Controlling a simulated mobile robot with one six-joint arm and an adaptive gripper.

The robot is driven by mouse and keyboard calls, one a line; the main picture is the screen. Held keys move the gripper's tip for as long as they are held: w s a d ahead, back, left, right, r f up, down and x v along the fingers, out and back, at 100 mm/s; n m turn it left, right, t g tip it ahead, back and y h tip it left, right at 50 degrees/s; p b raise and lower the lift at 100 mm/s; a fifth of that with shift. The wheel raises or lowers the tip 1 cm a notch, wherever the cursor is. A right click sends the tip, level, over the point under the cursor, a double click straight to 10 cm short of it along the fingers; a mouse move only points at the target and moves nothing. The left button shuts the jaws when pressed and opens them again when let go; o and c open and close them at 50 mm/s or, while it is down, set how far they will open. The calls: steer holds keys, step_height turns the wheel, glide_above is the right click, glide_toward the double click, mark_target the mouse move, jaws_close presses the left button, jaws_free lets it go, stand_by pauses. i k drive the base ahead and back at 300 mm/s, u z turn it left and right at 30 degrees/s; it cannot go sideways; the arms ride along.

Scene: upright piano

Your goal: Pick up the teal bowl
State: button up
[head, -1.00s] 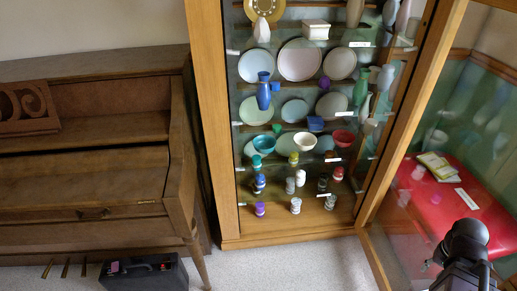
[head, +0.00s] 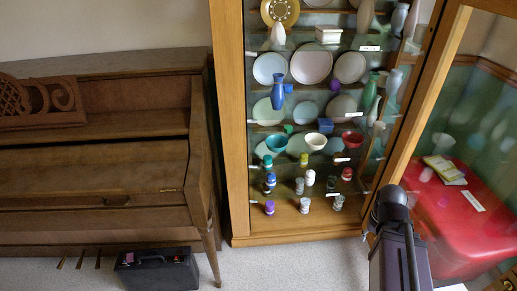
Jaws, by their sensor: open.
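The teal bowl (head: 276,143) stands upright on a glass shelf of the display cabinet, at the left end of a row of bowls. A cream bowl (head: 315,141) is just right of it, and a red bowl (head: 352,139) is farther right. My arm reaches up from the lower right, in front of the cabinet's right post. A small dark part of my gripper (head: 368,233) shows beside the arm's end, well right of and below the teal bowl. The gripper is open and apart from the bowls. Most of it is hidden behind the arm.
The wooden cabinet (head: 230,130) holds plates, vases and several small jars. A glass door (head: 440,110) stands open at right. A piano (head: 100,180) and black case (head: 155,270) are at left.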

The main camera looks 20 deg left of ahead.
mark_target(276, 143)
steer(key=u, duration=0.7)
steer(key=k, duration=0.6)
steer(key=i, duration=0.6)
steer(key=u, duration=0.05)
